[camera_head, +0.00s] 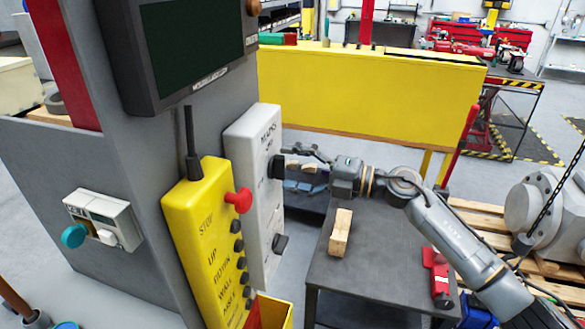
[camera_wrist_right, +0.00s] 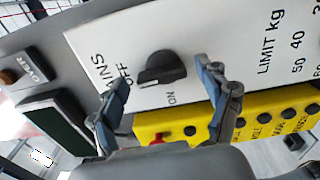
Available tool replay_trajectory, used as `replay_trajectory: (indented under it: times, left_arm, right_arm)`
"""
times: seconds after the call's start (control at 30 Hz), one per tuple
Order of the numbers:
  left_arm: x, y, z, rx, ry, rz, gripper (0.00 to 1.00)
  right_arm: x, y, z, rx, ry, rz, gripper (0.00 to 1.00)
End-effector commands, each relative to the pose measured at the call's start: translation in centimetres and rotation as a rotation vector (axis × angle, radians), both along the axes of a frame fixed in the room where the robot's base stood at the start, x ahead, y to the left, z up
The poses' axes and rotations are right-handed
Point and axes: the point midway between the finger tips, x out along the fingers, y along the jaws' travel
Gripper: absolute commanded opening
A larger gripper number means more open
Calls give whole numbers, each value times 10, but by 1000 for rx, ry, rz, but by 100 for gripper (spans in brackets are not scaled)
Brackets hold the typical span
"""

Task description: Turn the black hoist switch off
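The black hoist switch (camera_wrist_right: 162,69) is a rotary knob on a pale panel (camera_wrist_right: 108,38) marked MAINS, OFF and ON. I cannot tell which label it points to. My right gripper (camera_head: 291,158) reaches in from the right, in front of the knob. In the wrist view its fingers (camera_wrist_right: 162,82) are spread, one on each side of the knob, with gaps visible. It holds nothing. My left gripper is not in view.
A yellow pendant (camera_head: 205,245) with a red stop button (camera_head: 238,200) hangs beside the box. A second black knob (camera_head: 280,243) is lower on the box. A dark table (camera_head: 365,275) with a wooden block (camera_head: 340,233) stands below my arm. A yellow barrier (camera_head: 365,95) is behind.

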Motion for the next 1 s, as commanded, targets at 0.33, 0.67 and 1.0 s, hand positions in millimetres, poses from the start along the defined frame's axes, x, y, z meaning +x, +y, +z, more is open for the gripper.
replay_trajectory:
  times: [0.33, 0.67, 1.0]
  left_arm:
    - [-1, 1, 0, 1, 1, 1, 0]
    - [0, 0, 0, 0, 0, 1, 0]
    - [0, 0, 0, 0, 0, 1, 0]
  right_arm:
    - [-1, -4, -1, -2, 1, 0, 79]
    - [-20, -62, -2, -5, 2, -1, 79]
    - [-35, -110, -1, -1, 1, 0, 79]
